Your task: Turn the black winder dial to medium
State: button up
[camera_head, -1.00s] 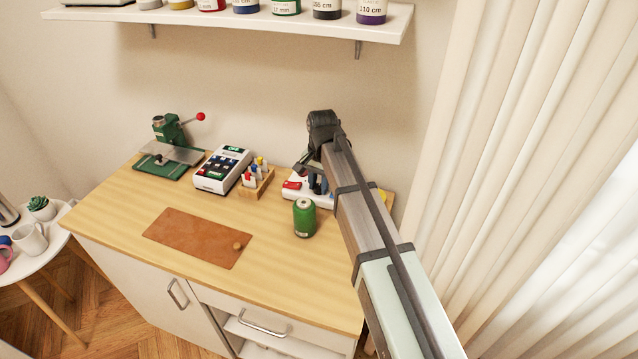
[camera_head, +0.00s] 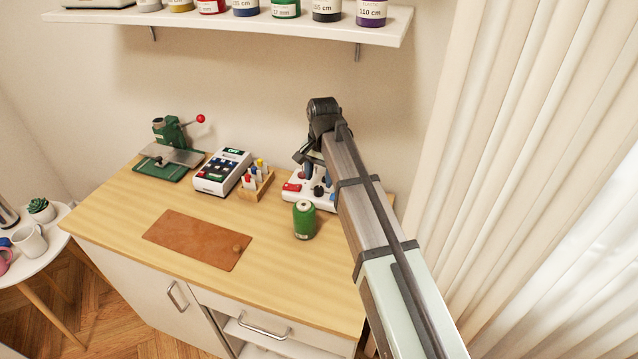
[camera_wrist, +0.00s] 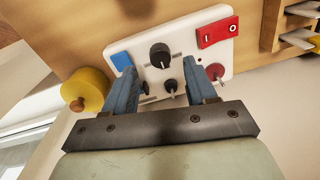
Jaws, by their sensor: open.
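The white winder panel (camera_wrist: 190,42) lies below my gripper in the wrist view. A large black dial (camera_wrist: 160,55) with a pale pointer sits on it, just beyond the space between the fingertips. A smaller black knob (camera_wrist: 170,85) shows between the fingers, and another dark knob is partly hidden by the left finger. I cannot read any setting marks. My gripper (camera_wrist: 163,72) is open and empty, its blue fingers apart from each other. In the head view, the winder (camera_head: 325,204) stands at the desk's right rear, partly behind my arm.
The panel also carries a red switch (camera_wrist: 218,32), a red knob (camera_wrist: 215,72) and a blue square (camera_wrist: 121,60). A yellow spool (camera_wrist: 88,88) is beside it. A green spool (camera_head: 304,220) stands in front of the winder; a pen holder (camera_head: 256,186) is left of it.

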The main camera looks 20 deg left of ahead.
aim_at(321, 189)
notch_tip(321, 189, up, 10)
jog(key=shift+d, duration=0.25)
jog(key=shift+f, duration=0.15)
dwell(0.3)
